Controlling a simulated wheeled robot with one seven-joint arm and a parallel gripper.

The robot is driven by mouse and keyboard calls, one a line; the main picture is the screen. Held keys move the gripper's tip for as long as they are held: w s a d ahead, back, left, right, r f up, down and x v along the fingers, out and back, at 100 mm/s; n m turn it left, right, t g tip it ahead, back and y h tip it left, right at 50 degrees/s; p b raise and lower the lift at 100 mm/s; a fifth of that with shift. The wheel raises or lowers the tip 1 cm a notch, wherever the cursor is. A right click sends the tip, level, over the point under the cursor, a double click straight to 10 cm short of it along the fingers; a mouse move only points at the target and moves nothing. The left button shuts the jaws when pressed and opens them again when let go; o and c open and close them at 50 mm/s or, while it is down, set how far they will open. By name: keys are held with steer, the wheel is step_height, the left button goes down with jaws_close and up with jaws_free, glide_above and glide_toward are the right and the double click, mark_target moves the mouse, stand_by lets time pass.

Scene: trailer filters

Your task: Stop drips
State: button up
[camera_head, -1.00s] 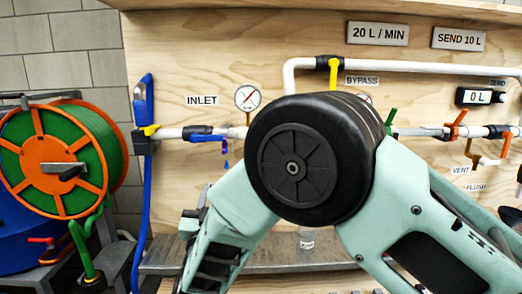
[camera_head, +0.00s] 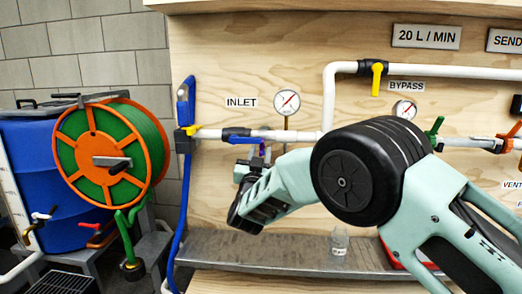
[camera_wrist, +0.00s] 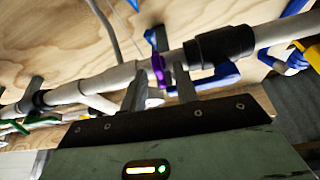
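A white pipe (camera_head: 305,136) runs across the plywood panel beneath the INLET label. A small purple handle (camera_wrist: 158,64) shows at the pipe in the wrist view, and a bit of it shows in the head view (camera_head: 262,150). My gripper (camera_wrist: 160,84) is open, with its two fingers apart and pointing at the pipe; the purple handle appears between and just beyond them. I cannot tell whether they touch it. In the head view my gripper (camera_head: 256,158) is partly hidden by my wrist. A blue valve handle (camera_head: 237,135) lies along the pipe to its left.
A clear bottle (camera_head: 339,240) stands on the metal shelf (camera_head: 270,253) below. A gauge (camera_head: 287,102) rises above the pipe. A blue hose (camera_head: 184,215) hangs at the panel's left edge. A hose reel (camera_head: 100,160) and blue barrel (camera_head: 30,150) stand farther left.

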steer(key=shift+w+r, duration=0.2)
steer(key=shift+w, duration=0.4)
jaws_close()
steer(key=m+b, duration=0.1)
steer(key=m+h+b, duration=0.1)
steer(key=b, duration=0.1)
steer(key=shift+f, duration=0.25)
steer(key=shift+r+m+g+h+b, duration=0.3)
steer(key=shift+m+h+b, duration=0.35)
steer(key=shift+m, duration=0.65)
jaws_free()
